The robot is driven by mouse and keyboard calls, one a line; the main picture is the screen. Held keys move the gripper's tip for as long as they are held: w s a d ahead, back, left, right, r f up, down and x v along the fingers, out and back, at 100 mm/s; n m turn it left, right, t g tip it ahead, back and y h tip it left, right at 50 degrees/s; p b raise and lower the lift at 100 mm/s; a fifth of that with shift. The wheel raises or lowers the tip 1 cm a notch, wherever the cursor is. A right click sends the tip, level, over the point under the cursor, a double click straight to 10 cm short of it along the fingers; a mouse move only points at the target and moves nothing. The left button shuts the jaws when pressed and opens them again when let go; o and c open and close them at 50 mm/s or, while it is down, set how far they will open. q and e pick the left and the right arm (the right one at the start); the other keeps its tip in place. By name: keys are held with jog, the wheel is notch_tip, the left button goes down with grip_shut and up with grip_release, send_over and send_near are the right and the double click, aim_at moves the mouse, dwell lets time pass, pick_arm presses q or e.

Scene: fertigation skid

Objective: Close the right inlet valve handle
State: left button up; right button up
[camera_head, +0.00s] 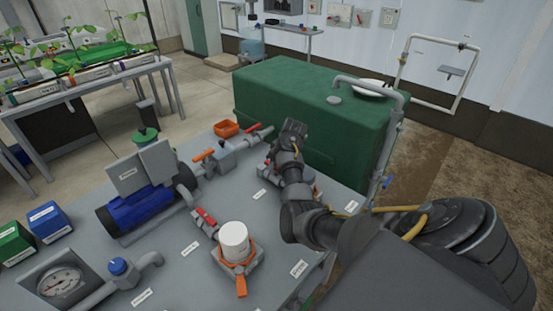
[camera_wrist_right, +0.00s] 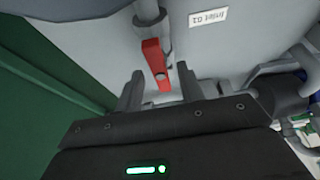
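In the right wrist view, a red valve handle (camera_wrist_right: 154,60) sits on a grey pipe, below and left of a white label (camera_wrist_right: 209,17) that reads "Inlet". My right gripper (camera_wrist_right: 160,88) is open there. Its two fingers stand apart, one on each side of the handle's lower end, with visible gaps. I cannot tell whether the fingers reach down to its depth. In the head view my right gripper (camera_head: 292,130) is over the back right of the skid, and its fingertips are hidden. A bit of red handle (camera_head: 318,192) shows beside my wrist. My left gripper is out of view.
A large green tank (camera_head: 300,105) stands close behind the gripper. On the grey skid are a blue pump (camera_head: 138,212), a white cup-shaped filter (camera_head: 234,240), an orange bin (camera_head: 226,128) and a gauge (camera_head: 62,282). A vertical pipe (camera_head: 389,150) rises at the right edge.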

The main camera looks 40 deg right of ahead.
grip_shut()
jog(key=shift+r, duration=0.1)
